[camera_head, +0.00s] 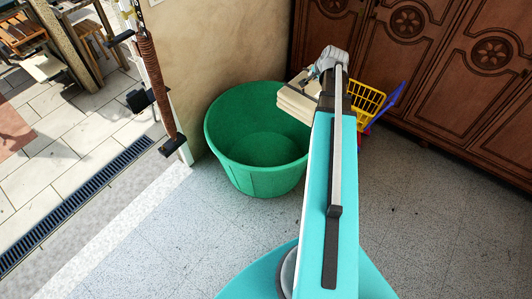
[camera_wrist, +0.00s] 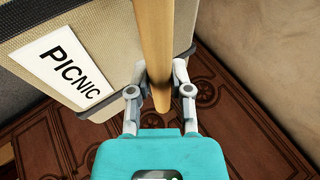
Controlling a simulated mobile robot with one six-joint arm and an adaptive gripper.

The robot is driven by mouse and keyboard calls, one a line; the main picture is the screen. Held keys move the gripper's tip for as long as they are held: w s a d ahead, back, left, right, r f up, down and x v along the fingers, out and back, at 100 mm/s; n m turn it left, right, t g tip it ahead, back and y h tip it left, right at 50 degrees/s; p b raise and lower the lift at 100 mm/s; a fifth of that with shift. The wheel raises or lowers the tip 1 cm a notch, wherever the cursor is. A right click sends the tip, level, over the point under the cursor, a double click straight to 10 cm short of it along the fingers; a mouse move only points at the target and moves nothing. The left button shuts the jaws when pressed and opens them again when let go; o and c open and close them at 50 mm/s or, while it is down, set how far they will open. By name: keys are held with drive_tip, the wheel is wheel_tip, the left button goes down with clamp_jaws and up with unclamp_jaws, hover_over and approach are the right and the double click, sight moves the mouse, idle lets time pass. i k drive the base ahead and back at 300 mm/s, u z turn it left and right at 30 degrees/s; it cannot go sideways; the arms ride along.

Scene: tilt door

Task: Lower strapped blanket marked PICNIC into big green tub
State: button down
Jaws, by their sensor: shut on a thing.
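The blanket (camera_head: 296,103) is a beige folded bundle, held up at the right side of the big green tub's rim in the head view. In the wrist view the blanket (camera_wrist: 103,50) has a white label reading PICNIC, and a light wooden bar (camera_wrist: 153,45) runs along it. My gripper (camera_wrist: 160,76) is shut on this bar, one finger on each side. In the head view my gripper (camera_head: 313,73) is small and partly hidden by my arm. The green tub (camera_head: 245,180) stands on the floor, and the visible part of its inside is empty.
A yellow basket (camera_head: 367,101) with blue and red parts stands right of my arm, partly hidden. A carved wooden cabinet (camera_head: 440,70) lines the back. A beige wall (camera_head: 225,45) is behind the tub. A door frame post with a brown spring (camera_head: 155,80) stands left.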

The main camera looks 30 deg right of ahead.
sight(270, 157)
drive_tip(key=i, duration=0.9)
drive_tip(key=u, duration=0.05)
